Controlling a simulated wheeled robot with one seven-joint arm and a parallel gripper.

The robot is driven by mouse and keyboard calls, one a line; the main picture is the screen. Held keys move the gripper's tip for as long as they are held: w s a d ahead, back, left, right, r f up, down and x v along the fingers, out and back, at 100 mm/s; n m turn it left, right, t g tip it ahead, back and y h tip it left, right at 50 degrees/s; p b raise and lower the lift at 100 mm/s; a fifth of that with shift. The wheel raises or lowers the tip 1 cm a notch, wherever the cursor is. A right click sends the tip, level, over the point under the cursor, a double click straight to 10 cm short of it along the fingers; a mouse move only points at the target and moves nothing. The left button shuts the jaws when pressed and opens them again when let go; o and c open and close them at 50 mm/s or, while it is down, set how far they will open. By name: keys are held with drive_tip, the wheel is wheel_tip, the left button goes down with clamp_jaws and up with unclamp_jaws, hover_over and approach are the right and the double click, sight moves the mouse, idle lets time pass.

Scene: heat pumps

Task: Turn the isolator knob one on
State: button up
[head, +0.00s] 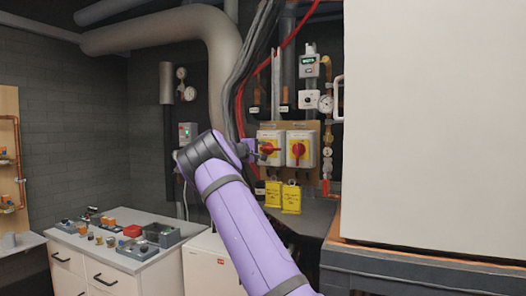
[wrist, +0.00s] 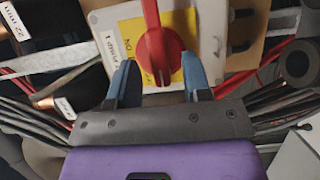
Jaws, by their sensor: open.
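Two isolators sit side by side on a board, each a pale box with a yellow plate and a red knob. In the wrist view, the isolator box labelled pump 1 (wrist: 105,22) has its red knob (wrist: 158,52) ahead of my gripper (wrist: 158,66). The knob's handle points up in that picture. My gripper is open, one blue-grey finger on each side of the knob; contact cannot be told. In the head view, my gripper (head: 254,149) reaches the left isolator's knob (head: 268,148), partly covering that box. The right isolator's knob (head: 298,150) stands upright and clear of my gripper.
Yellow tags (head: 291,198) hang below the isolators. Gauges and a meter (head: 309,66) are mounted to the right on copper piping. A large white cabinet (head: 435,120) fills the right side. A bench (head: 95,262) with small parts stands at lower left. Cables run behind my gripper.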

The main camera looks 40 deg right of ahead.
drive_tip(key=shift+d, duration=0.5)
clamp_jaws()
